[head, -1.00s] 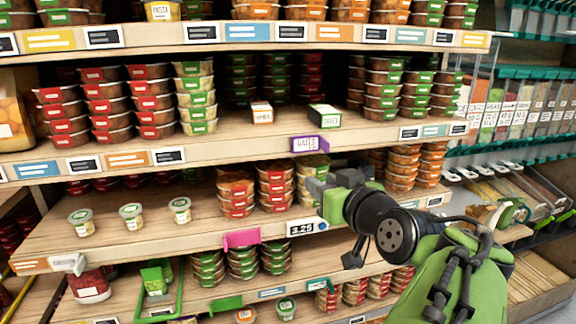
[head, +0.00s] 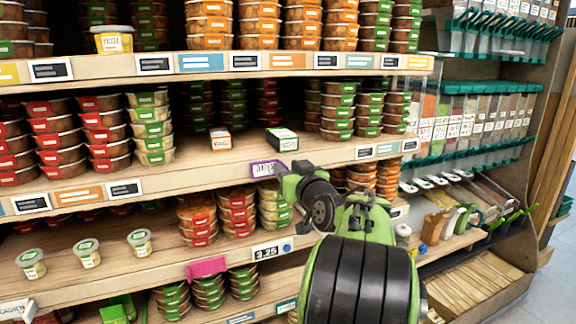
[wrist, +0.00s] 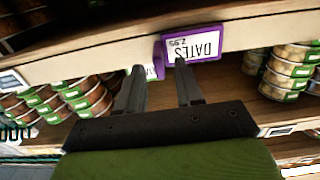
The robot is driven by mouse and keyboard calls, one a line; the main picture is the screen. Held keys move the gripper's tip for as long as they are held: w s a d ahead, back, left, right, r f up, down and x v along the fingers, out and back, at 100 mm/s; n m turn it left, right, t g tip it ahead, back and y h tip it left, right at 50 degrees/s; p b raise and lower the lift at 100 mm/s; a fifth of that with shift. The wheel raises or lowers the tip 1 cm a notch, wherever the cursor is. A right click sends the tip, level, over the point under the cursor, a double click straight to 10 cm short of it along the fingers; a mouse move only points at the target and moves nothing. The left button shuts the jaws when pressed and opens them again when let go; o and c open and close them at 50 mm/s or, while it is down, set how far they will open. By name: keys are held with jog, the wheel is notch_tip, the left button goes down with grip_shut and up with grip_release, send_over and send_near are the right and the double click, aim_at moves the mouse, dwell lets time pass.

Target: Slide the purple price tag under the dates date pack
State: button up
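The purple price tag (head: 267,168) hangs on the front edge of the middle shelf. In the wrist view the purple tag (wrist: 193,44) appears upside down and reads DATES 2.95. The likely date pack is a small box with a green, white and black face (head: 282,139), on the shelf above and slightly right of the tag; its label is too small to read. My gripper (wrist: 159,67) is open, with its fingertips close to the tag's left part. Contact cannot be told. In the head view my gripper (head: 285,172) partly hides the area just right of the tag.
A similar box with an orange face (head: 220,138) stands left of the green-faced one. Stacked tubs (head: 153,130) stand farther left, and others (head: 337,112) to the right. The shelf edge carries other tags (head: 78,195). A pink tag (head: 206,267) hangs on the shelf below.

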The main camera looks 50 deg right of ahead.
jog(key=shift+w+d, duration=0.1)
jog(key=shift+w, duration=0.1)
grip_shut()
dwell(1.3)
